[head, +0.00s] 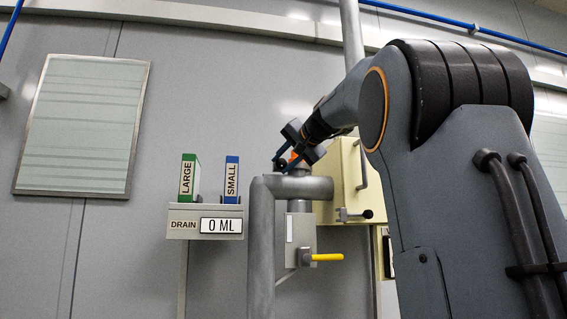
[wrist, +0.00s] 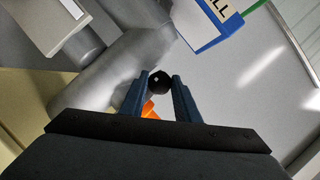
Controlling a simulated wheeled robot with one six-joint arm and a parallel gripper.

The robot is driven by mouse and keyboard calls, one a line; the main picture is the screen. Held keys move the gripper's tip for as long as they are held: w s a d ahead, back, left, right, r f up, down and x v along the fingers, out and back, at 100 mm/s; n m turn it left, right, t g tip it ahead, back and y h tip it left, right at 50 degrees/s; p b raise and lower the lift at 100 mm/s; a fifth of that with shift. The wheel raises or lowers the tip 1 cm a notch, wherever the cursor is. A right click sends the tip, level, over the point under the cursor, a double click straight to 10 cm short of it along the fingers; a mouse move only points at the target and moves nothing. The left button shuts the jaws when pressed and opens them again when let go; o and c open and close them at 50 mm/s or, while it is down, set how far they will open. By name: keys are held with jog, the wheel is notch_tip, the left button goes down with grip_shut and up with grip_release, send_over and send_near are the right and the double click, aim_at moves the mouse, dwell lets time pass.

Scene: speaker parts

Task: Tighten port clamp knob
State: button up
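The black knob (wrist: 160,80), a small ball with a pale spot, shows between my fingertips in the wrist view. My gripper (wrist: 161,84) has a blue finger on each side of it, both seeming to touch it, so it looks shut on the knob. In the head view my gripper (head: 284,163) is at the top of the grey pipe, with the dark knob partly hidden between its fingers. An orange part (wrist: 150,109) shows between the fingers, behind the knob; the rest of the clamp is hidden.
A grey pipe (head: 262,240) with a yellow-handled valve (head: 327,257) stands below my gripper. Left of it, a drain box (head: 182,226) reading 0 ML carries a green LARGE block (head: 189,178) and a blue SMALL block (head: 231,180). A cream cabinet (head: 347,185) stands close behind.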

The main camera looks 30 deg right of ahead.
jog(key=shift+f+b, duration=0.1)
jog(key=shift+b, duration=0.3)
jog(key=m+t+y+b, duration=0.1)
jog(key=m+b, duration=0.2)
jog(key=shift+f+t, duration=0.15)
jog(key=shift+t, duration=0.15)
jog(key=m+b, duration=0.2)
jog(key=m+t+b, duration=0.1)
jog(key=m+b, duration=0.1)
jog(key=shift+w+f+t+y, duration=0.1)
jog(key=shift+f+t+y, duration=0.05)
jog(key=shift+t+y, duration=0.2)
jog(key=m+t+b, duration=0.1)
jog(key=m+b, duration=0.1)
jog(key=m, duration=0.1)
jog(key=m+t+b, duration=0.1)
jog(key=m+b, duration=0.2)
jog(key=shift+f, duration=0.1)
jog(key=shift+m+t+h+b, duration=0.3)
jog(key=shift+m+h+b, duration=0.4)
jog(key=shift+m, duration=0.5)
jog(key=shift+m+t+h+b, duration=0.25)
jog(key=shift+m+h+b, duration=0.2)
jog(key=shift+m+b, duration=0.6)
jog(key=shift+m, duration=0.35)
jog(key=o, duration=1.1)
jog(key=shift+c, duration=0.2)
